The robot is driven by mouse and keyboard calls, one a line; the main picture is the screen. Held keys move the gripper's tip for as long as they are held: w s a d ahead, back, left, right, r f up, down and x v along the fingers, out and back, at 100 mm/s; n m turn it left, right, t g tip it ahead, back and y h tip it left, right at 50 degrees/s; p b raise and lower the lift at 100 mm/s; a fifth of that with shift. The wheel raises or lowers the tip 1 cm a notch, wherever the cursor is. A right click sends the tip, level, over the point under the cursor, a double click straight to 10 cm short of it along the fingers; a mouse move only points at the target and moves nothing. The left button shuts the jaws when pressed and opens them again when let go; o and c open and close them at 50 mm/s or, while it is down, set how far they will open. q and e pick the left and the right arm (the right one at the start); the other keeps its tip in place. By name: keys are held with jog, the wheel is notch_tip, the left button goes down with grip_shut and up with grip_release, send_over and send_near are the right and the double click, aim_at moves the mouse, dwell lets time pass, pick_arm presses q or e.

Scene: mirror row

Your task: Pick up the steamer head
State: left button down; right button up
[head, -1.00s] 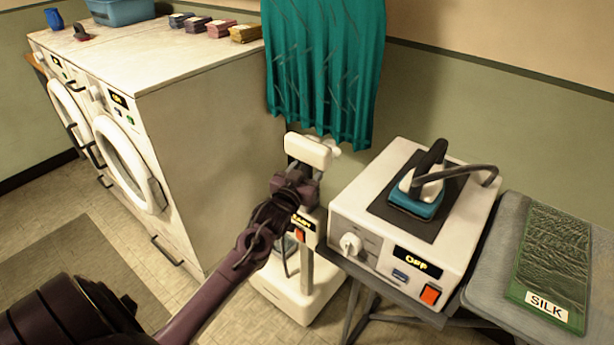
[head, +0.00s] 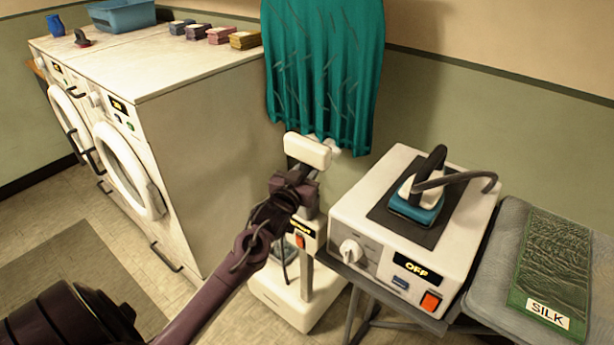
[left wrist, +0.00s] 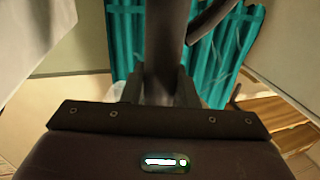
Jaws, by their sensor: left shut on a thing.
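The white steamer head (head: 307,151) is a block in front of the teal curtain's lower edge, at the top of the steamer stand (head: 297,300). My left gripper (head: 298,180) is just below it, shut on its dark handle. The left wrist view shows the dark handle (left wrist: 166,50) upright between the fingers, with the curtain behind. The fingers hide part of the handle. I cannot tell whether the head is clear of its holder. My right gripper is out of view.
A white box (head: 370,215) reading OFF, with a teal iron (head: 417,205) on top, stands close on the right. A green SILK cloth (head: 553,270) lies beyond it. White washers (head: 200,150) stand on the left. The curtain (head: 322,75) hangs directly behind.

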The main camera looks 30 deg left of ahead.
pick_arm(q)
notch_tip(320, 180, up, 17)
jog(key=shift+r+p, duration=0.4)
jog(key=shift+r, duration=0.3)
